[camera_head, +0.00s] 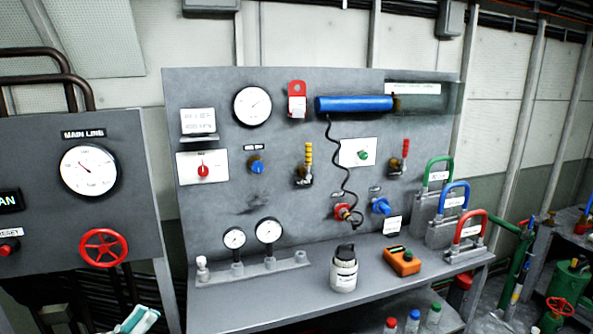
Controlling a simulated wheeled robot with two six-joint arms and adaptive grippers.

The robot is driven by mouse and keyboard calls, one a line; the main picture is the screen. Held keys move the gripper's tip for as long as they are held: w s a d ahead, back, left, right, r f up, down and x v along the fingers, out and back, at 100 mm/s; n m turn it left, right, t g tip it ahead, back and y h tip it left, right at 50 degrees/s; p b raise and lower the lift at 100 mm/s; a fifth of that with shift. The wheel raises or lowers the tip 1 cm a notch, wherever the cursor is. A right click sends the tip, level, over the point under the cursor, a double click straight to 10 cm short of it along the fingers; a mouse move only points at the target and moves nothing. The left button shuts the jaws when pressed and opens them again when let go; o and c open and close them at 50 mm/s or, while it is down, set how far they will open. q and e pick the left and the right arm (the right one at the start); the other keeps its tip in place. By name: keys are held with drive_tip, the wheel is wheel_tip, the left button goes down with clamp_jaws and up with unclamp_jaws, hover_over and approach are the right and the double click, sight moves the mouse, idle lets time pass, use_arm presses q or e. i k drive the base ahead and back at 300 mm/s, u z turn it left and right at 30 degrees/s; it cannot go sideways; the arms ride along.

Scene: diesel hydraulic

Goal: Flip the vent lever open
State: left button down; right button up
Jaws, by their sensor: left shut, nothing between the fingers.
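Two small levers on the grey upright panel could be the vent lever; their labels are too small to read. One has a yellow handle (308,154) standing upright above a brass fitting. The other has a red handle (405,148), near upright and slightly tilted, on a brass fitting further right. Nothing touches either handle. I cannot make out either of my grippers in the head view.
The grey shelf (235,315) below the panel carries two small gauges, a white jar (344,272), an orange meter (401,261) and coloured padlocks (468,236). A black coiled cord (343,160) hangs between the levers from a blue cylinder (353,104).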

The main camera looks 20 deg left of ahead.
sight(309, 146)
drive_tip(key=i, duration=1.85)
drive_tip(key=z, duration=0.05)
